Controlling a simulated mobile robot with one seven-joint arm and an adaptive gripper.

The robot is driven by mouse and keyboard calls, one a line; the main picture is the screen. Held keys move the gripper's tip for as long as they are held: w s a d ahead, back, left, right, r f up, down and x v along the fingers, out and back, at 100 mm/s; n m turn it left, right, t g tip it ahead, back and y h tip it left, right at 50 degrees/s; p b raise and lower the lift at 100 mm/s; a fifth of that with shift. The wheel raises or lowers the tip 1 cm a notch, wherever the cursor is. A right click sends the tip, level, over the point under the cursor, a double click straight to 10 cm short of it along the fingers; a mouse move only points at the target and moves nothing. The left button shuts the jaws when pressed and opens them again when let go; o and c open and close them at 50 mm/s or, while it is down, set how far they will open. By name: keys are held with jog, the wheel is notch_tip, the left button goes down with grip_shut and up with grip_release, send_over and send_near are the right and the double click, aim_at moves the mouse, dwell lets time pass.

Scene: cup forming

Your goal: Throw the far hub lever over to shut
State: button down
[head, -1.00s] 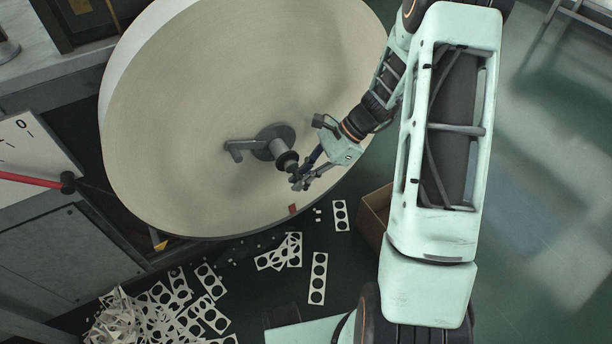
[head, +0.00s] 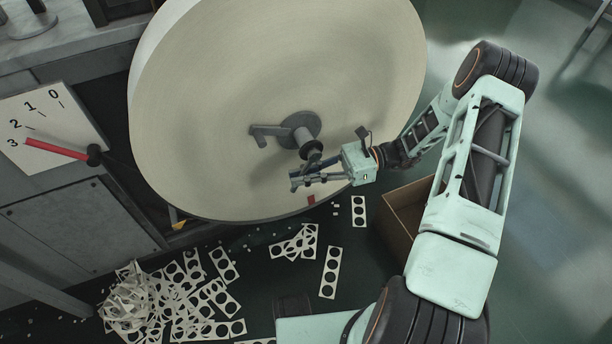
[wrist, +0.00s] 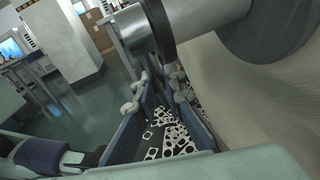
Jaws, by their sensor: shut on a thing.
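A grey hub (head: 300,128) sits in the middle of the face of a large pale roll (head: 220,90). Its shaft points out toward my arm and ends in a dark collar. A dark lever (head: 315,157) hangs from the shaft end, running down toward my gripper (head: 298,182). My gripper reaches in from the right, shut on the lever; the fingers hide its lower end. In the wrist view, the dark lever (wrist: 165,45) comes down from a steel cylinder between the two blue-grey fingers (wrist: 158,95).
A hooked grey arm (head: 266,132) lies left of the hub. An open cardboard box (head: 405,215) stands below my arm. Punched card scrap (head: 170,295) litters the floor. A dial plate (head: 45,125) with a red pointer at 3 is at the left.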

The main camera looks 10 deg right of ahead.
jog(key=shift+a+r+y, duration=0.15)
jog(key=shift+a+y, duration=0.05)
jog(key=shift+y, duration=0.2)
jog(key=shift+a, duration=0.1)
jog(key=c, duration=2)
grip_release()
jog(key=d, duration=0.4)
jog(key=w+d, duration=0.1)
jog(key=d, duration=0.7)
jog(key=shift+w, duration=0.3)
